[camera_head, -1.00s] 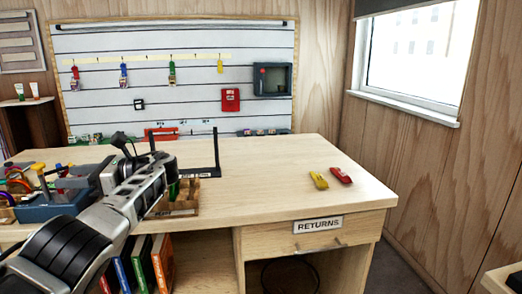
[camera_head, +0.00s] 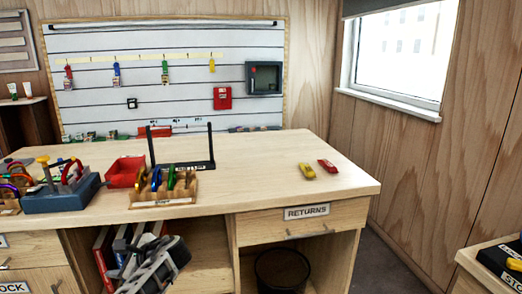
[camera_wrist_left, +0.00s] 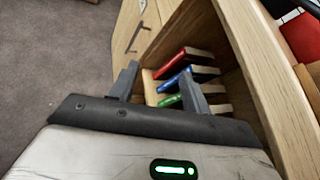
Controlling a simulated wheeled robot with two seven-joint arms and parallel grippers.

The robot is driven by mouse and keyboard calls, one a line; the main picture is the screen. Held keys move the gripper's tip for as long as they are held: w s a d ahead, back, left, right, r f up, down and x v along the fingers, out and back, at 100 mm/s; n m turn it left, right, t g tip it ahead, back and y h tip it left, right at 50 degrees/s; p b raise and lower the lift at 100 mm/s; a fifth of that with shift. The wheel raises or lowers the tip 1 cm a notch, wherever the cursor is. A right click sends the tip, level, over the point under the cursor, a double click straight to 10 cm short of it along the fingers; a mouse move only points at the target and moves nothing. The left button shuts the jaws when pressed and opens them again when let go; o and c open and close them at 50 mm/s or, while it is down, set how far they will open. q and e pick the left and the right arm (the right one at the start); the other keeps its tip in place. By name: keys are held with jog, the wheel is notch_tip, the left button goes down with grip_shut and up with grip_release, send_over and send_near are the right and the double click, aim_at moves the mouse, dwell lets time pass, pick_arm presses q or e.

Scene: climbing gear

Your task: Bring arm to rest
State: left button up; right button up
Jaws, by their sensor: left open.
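My left gripper (camera_wrist_left: 160,72) is open and empty in the left wrist view. Its two grey fingers stand apart, pointing toward the open shelf under the bench. In the head view my left arm's end (camera_head: 155,268) is low at the bottom, in front of that shelf and below the bench top. Its fingertips are hard to make out there. Several books with red, blue and green spines (camera_wrist_left: 172,78) stand in the shelf beyond the fingers; I cannot tell the exact gap. My right gripper is in neither view.
The wooden bench top (camera_head: 255,185) carries a wooden rack (camera_head: 165,196), a red bin (camera_head: 125,172), a blue-grey tool holder (camera_head: 62,196), and a yellow (camera_head: 307,171) and a red piece (camera_head: 327,165). A black bin (camera_head: 282,270) stands below the RETURNS drawer (camera_head: 305,222). Grey floor (camera_wrist_left: 55,50) is clear.

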pick_arm(q)
jog(key=s+d+f+n+t+h, duration=0.2)
jog(key=s+d+f+h, duration=0.4)
jog(key=f, duration=0.3)
jog(key=s+d+f+n+t+h, duration=0.1)
jog(key=s+d+f+n+h, duration=0.15)
jog(key=s+d+f, duration=0.55)
jog(key=s+d+r+n+t+h, duration=0.2)
jog(key=s+n, duration=0.3)
jog(key=s, duration=0.3)
jog(key=s+d+r+n+t+h, duration=0.2)
jog(key=s+d+r+n+h, duration=0.3)
jog(key=s, duration=0.3)
jog(key=shift+r, duration=0.2)
jog(key=shift+s+d, duration=0.1)
